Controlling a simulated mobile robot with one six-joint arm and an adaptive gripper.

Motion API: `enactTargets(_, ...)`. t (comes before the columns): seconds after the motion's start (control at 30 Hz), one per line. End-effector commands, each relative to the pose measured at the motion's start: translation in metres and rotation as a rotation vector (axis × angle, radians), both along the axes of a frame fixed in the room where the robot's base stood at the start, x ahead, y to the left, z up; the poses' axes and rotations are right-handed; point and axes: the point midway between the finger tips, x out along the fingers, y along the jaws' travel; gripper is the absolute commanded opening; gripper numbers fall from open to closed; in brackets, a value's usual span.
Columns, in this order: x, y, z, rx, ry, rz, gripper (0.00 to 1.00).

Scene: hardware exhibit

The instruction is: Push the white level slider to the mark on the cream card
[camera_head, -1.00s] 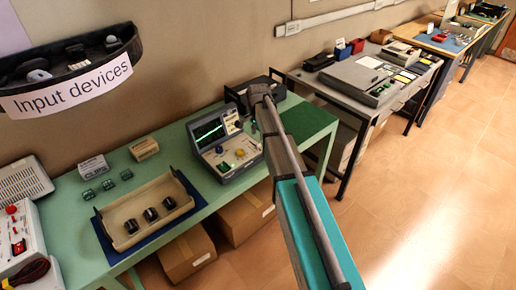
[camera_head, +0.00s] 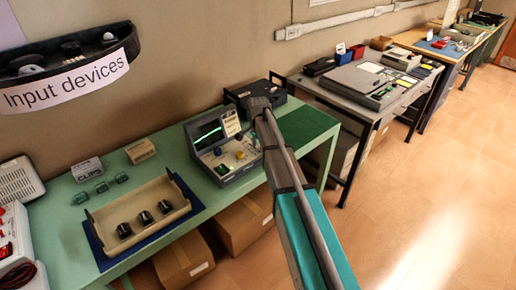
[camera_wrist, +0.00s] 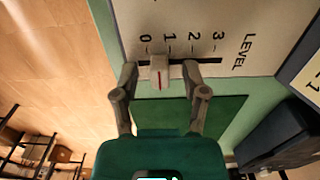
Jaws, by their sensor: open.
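The white level slider (camera_wrist: 159,72), with a red line on its face, sits in a dark slot on a pale panel in the wrist view. The printed scale beside it reads 0 to 3, with LEVEL past the 3; the red line lies between 0 and 1. My gripper (camera_wrist: 160,78) is open, one finger on each side of the slider; I cannot tell whether either touches it. A cream card (camera_wrist: 309,76) is cut off at the right edge, showing only part of a "1". In the head view, a cream card (camera_head: 231,123) stands on the grey instrument (camera_head: 226,158).
A black box (camera_head: 262,98) and a dark green mat (camera_head: 305,124) lie beside the instrument on the green table (camera_head: 185,222). A cream tray (camera_head: 165,189) with black knobs is to the left. A grey table (camera_head: 352,104) stands behind to the right.

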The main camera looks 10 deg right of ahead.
Motion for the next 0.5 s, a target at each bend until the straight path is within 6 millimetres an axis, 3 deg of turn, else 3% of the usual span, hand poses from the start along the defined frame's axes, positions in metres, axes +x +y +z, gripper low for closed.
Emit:
enactTargets(0.23,0.0000,0.0000,0.0001,0.000,0.000,0.000,0.57)
enactTargets(0.5,0.0000,0.0000,0.0001,0.000,0.000,0.000,0.07)
